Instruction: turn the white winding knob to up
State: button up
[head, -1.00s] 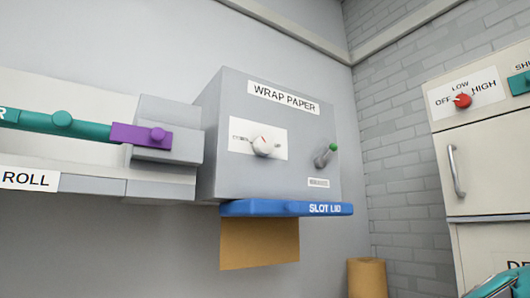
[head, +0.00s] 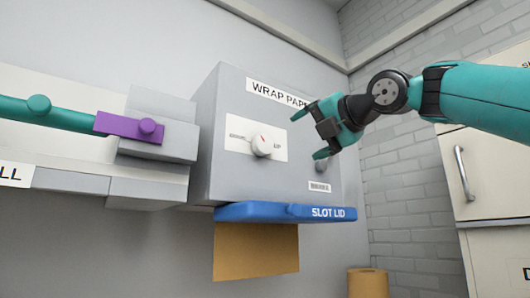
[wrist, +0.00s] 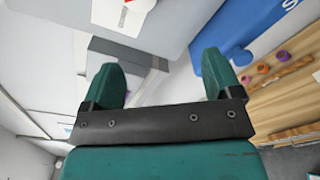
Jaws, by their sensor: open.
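The white winding knob (head: 261,146) sits on a white plate (head: 243,136) on the front of the grey WRAP PAPER box (head: 225,105). Its red mark is near the top of its face. Small lettering stands left of it, and what looks like UP stands to its right. My gripper (head: 308,135) is open and empty, to the right of the knob and apart from it, in front of the box. In the wrist view the open fingers (wrist: 160,65) are empty, and a white piece with a red mark (wrist: 124,14) shows at the top edge, partly cut off.
A blue SLOT LID (head: 285,212) juts out below the box, with brown paper (head: 256,252) hanging under it. A lever (head: 319,163) on the box is partly hidden by my gripper. A purple block (head: 130,126) on a teal bar stands at left. A cream cabinet (head: 480,180) is at right.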

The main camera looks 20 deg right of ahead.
aim_at(266, 144)
jog(key=shift+n+t, duration=0.4)
jog(key=shift+n, duration=0.5)
jog(key=r+p+x, duration=0.1)
jog(key=p+x, duration=0.1)
jog(key=x, duration=0.3)
jog(key=r+p+x, duration=0.1)
jog(key=p+x, duration=0.2)
jog(key=x, duration=0.2)
jog(key=r+p+x, duration=0.1)
jog(key=p+x, duration=0.1)
jog(key=x, duration=0.3)
jog(key=shift+w, duration=0.1)
jog(key=shift+w+a+f+p, duration=0.15)
jog(key=shift+w+a+p, duration=0.1)
jog(key=shift+w+p, duration=0.25)
jog(key=shift+w, duration=0.1)
jog(key=c, duration=0.9)
